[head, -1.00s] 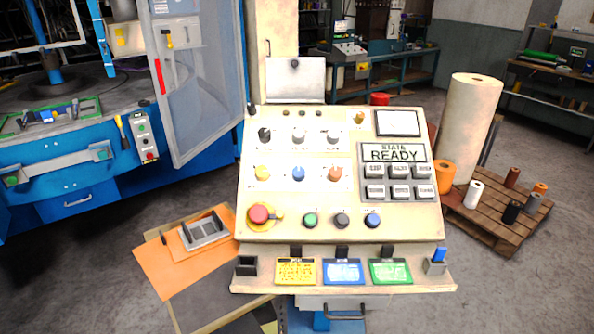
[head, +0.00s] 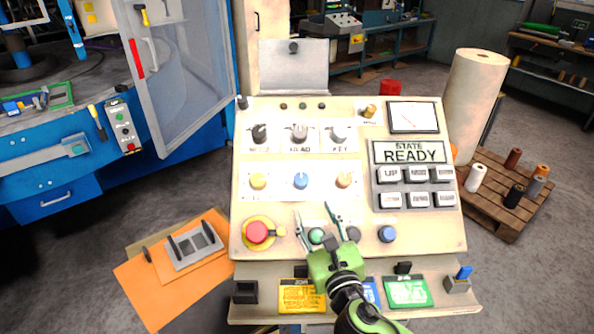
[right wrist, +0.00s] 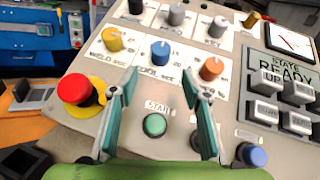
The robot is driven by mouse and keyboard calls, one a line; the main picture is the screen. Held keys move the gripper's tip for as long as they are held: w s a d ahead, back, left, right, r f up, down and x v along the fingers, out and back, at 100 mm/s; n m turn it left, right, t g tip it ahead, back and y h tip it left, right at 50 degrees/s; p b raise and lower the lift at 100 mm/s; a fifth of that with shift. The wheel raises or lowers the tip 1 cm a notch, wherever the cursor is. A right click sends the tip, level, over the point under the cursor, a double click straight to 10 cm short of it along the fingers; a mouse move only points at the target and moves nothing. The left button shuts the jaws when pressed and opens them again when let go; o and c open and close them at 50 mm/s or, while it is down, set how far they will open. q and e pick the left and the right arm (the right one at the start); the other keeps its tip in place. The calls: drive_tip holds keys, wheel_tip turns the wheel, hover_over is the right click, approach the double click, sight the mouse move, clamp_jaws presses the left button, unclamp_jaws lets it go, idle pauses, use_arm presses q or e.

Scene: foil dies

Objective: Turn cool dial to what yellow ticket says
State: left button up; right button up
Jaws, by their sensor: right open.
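The blue cool dial (head: 301,181) is the middle knob of the panel's second row. It also shows in the right wrist view (right wrist: 160,52), above a label that reads as COOL. The yellow ticket (head: 302,297) stands on the ledge below the panel; its print is too small to read. My right gripper (head: 313,214) is open and empty in front of the panel, below the cool dial. In the right wrist view its two fingers (right wrist: 160,84) stand apart, with the green START button (right wrist: 154,125) showing between them. My left gripper is not in view.
A yellow dial (right wrist: 113,39) and an orange dial (right wrist: 211,69) flank the cool dial. A red mushroom button (head: 257,232) is left of the gripper. Green (head: 407,291) and blue (head: 371,291) tickets share the ledge. The display (head: 411,153) reads STATE READY.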

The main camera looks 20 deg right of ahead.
sight(303, 183)
drive_tip(key=shift+w+r+p, duration=0.35)
drive_tip(key=shift+w+r, duration=0.1)
drive_tip(key=shift+r, duration=0.1)
drive_tip(key=w, duration=0.3)
drive_tip(key=shift+w+d+p, duration=0.1)
drive_tip(key=shift+w+p, duration=0.05)
drive_tip(key=shift+p, duration=0.2)
drive_tip(key=w, duration=0.4)
drive_tip(key=shift+d+f+p, duration=0.1)
drive_tip(key=shift+f+p, duration=0.15)
drive_tip(key=shift+p, duration=0.05)
drive_tip(key=w, duration=0.3)
drive_tip(key=shift+d, duration=0.1)
drive_tip(key=shift+w, duration=0.55)
drive_tip(key=shift+s, duration=0.1)
drive_tip(key=c, duration=1)
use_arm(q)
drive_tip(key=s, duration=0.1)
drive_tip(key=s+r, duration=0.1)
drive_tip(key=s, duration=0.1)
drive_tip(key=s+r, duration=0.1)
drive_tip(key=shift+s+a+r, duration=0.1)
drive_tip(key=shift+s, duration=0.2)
use_arm(e)
drive_tip(key=shift+c, duration=0.5)
